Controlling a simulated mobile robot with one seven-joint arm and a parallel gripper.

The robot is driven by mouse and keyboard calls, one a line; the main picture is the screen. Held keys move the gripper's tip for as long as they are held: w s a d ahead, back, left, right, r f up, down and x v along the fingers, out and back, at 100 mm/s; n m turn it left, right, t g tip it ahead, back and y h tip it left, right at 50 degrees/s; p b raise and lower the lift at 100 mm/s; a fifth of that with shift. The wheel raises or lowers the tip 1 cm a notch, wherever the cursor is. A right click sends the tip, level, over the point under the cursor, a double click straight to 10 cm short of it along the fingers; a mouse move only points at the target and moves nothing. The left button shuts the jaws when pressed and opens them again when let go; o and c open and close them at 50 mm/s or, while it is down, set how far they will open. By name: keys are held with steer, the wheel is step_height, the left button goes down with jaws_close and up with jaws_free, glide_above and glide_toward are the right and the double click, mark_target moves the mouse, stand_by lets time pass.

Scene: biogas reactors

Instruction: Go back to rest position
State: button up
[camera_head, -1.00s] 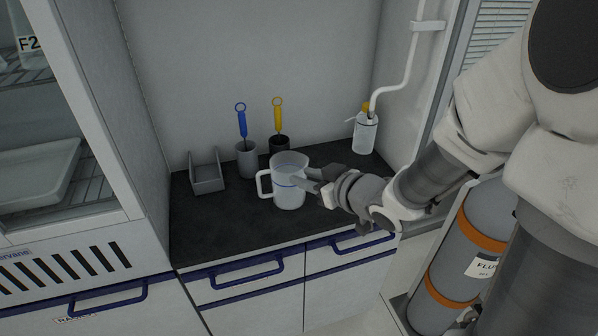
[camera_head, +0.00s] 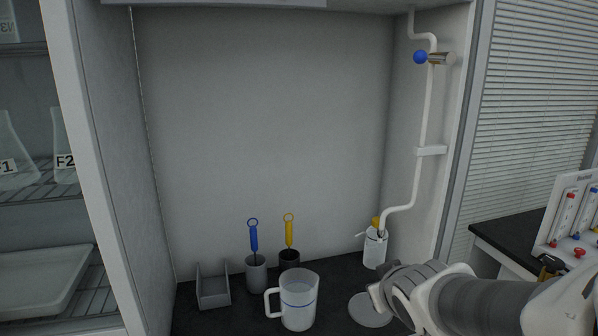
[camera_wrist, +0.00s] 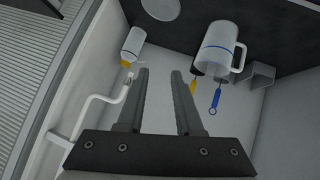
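My gripper (camera_wrist: 162,75) is open in the wrist view, with two dark parallel fingers apart and nothing between them. In the head view my arm reaches in from the lower right and ends right of the jug, clear of it; its fingers are hard to make out there. The clear jug (camera_head: 298,301), with a white handle and a blue line, stands upright on the dark counter. It also shows in the wrist view (camera_wrist: 217,48).
A white bottle with a yellow cap (camera_head: 374,248) stands by a white pipe (camera_head: 423,165). A grey round disc (camera_head: 370,309) lies on the counter. A glass-fronted cabinet is left.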

steer(key=s+r+m+g+p, duration=0.1)
steer(key=s+r+m+g, duration=0.2)
steer(key=s, duration=1.4)
step_height(320, 180, up, 2)
steer(key=shift+a+r+g+y, duration=0.1)
steer(key=shift+a+g+y, duration=0.3)
steer(key=shift+g, duration=0.4)
steer(key=shift+s, duration=0.1)
